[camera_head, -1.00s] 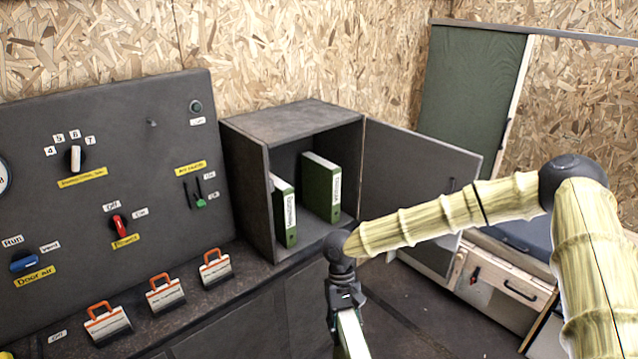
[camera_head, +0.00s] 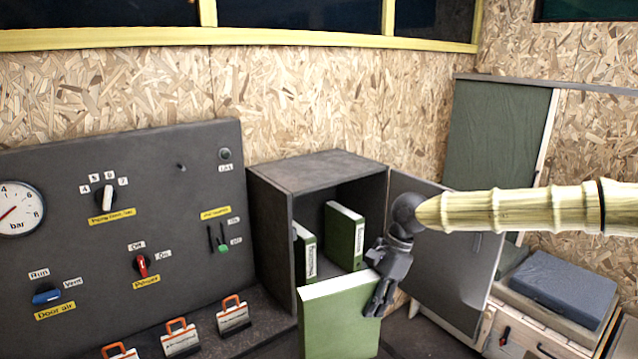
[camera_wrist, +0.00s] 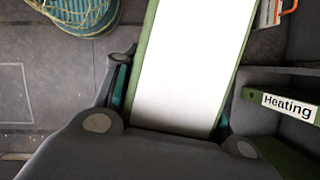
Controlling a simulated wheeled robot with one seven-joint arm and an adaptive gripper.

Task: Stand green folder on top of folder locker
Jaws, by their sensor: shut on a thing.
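My gripper (camera_head: 378,297) is shut on a green folder (camera_head: 340,325) with white page edges, held upright in front of the locker. The held folder (camera_wrist: 190,65) also fills the middle of the wrist view, between the fingers (camera_wrist: 170,122). The grey folder locker (camera_head: 318,172) stands on the counter with its door (camera_head: 440,262) swung open to the right. Its flat top is bare. Two more green folders stand inside, one at the left (camera_head: 306,252) and one further right (camera_head: 345,236). A folder labelled "Heating" (camera_wrist: 285,108) shows at the right of the wrist view.
A dark control panel (camera_head: 120,230) with a gauge, knobs and switches stands left of the locker. Several orange-handled items (camera_head: 233,314) sit on the counter below it. A blue case (camera_head: 558,290) lies on a chest at the right. Space above the locker is free.

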